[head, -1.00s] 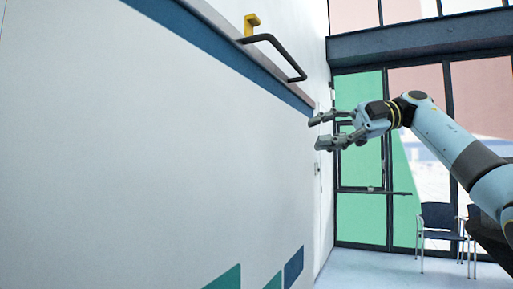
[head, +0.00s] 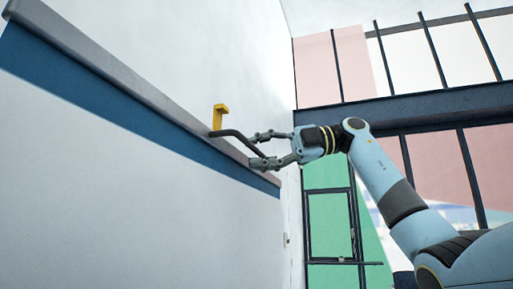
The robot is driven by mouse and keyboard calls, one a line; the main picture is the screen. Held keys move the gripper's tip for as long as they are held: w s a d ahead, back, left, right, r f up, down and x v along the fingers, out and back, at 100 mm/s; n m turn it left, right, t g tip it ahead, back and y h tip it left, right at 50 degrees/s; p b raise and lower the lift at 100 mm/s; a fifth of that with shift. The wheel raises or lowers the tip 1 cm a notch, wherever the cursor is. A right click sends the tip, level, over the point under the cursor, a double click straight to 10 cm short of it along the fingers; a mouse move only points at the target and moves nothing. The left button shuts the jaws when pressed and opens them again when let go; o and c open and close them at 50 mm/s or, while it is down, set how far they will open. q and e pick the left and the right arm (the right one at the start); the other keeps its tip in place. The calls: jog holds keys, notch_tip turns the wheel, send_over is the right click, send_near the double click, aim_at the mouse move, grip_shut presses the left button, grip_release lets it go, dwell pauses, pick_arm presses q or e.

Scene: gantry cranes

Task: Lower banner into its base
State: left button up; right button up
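The banner (head: 110,190) is a large white panel with a blue stripe below its grey top rail (head: 110,82). It fills the left and middle of the head view; its bottom edge and base are out of view. A bent black handle (head: 237,136) stands on the rail beside a yellow upright piece (head: 219,116). My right gripper (head: 264,149) is open at the handle's right end. Its two fingers are spread, one above and one below the bar in the picture. I cannot tell whether they touch it. My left gripper is not in view.
A pale wall (head: 225,50) rises behind the rail. To the right is a dark-framed window (head: 330,200) with green and pink panes, crossed by a dark beam (head: 420,105). The floor is out of view.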

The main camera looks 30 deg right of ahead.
jog(key=shift+w+a, duration=0.1)
jog(key=shift+a, duration=0.15)
jog(key=shift+f, duration=0.1)
grip_shut()
dwell(0.3)
